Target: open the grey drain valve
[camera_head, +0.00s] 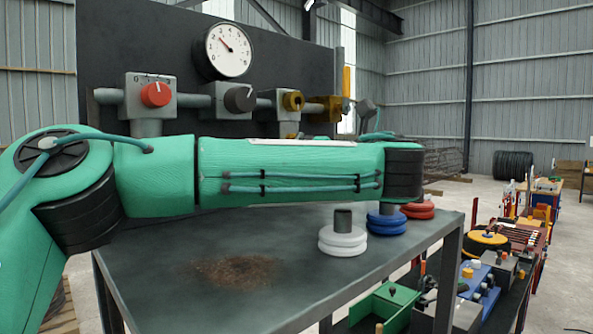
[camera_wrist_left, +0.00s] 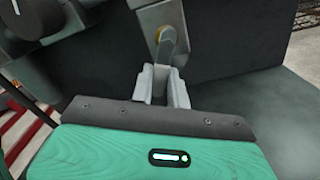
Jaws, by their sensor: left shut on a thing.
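In the left wrist view, the grey drain valve shows as a grey body (camera_wrist_left: 158,14) with a brass-coloured pivot and a short grey lever (camera_wrist_left: 168,44). My left gripper (camera_wrist_left: 163,74) is shut on the lever's lower end, with one finger on each side. The lever points down towards my gripper, slightly tilted. In the head view, my green left arm crosses the picture in front of the panel and hides the left gripper and the lever. My right gripper is in neither view.
A dark panel carries a gauge (camera_head: 229,50), a red knob (camera_head: 156,94), a black knob (camera_head: 240,99) and a brass valve (camera_head: 325,108). White (camera_head: 342,242), blue (camera_head: 387,222) and red (camera_head: 418,211) round stacks stand on the dark table (camera_head: 185,300). The table's front is clear apart from a rusty stain.

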